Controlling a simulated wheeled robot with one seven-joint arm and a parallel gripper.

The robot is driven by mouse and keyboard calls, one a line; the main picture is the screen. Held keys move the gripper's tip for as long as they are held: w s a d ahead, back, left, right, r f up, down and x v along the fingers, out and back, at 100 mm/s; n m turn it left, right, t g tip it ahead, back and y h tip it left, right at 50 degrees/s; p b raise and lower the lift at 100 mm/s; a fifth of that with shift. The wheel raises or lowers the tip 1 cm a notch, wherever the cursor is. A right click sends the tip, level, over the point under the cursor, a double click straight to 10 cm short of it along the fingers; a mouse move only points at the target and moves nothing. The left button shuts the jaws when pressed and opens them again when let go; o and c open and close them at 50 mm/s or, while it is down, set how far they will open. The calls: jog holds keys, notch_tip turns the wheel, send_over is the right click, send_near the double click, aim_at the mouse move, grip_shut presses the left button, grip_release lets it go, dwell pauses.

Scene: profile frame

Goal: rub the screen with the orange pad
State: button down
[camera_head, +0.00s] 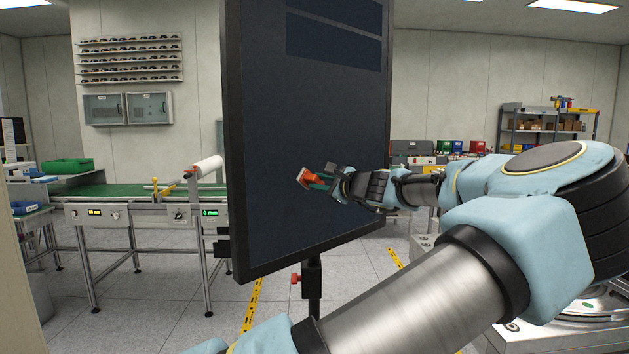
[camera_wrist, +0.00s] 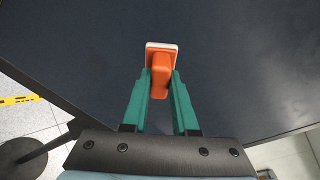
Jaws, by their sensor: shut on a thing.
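The screen (camera_head: 300,110) is a large dark upright panel in a black frame on a stand, in the middle of the head view. In the wrist view the dark screen (camera_wrist: 235,60) fills most of the picture. My gripper (camera_head: 324,181) is in front of the screen's lower half. Its green fingers (camera_wrist: 161,88) are shut on the orange pad (camera_wrist: 160,70), which has a pale face at its far end. The orange pad (camera_head: 308,177) is close to the screen surface in the head view. I cannot tell whether its pale face touches the screen.
A conveyor (camera_head: 130,192) with a green belt stands at the left. A shelf (camera_head: 545,120) with boxes is at the back right. The screen's stand (camera_head: 312,285) rises from the tiled floor below the screen. Yellow tape (camera_head: 252,305) marks the floor.

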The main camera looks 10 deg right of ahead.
jog(key=shift+w+d+r+p, duration=0.15)
jog(key=shift+w+d+p, duration=0.45)
jog(key=shift+d, duration=0.25)
jog(key=shift+w+d, duration=0.3)
jog(key=shift+d, duration=0.35)
jog(key=p+v, duration=0.1)
jog(key=v, duration=0.5)
jog(key=shift+d+f, duration=0.35)
jog(key=shift+f, duration=0.1)
jog(key=shift+d, duration=0.1)
jog(key=shift+p+v, duration=0.35)
jog(key=shift+v, duration=1)
jog(key=shift+d+f, duration=0.1)
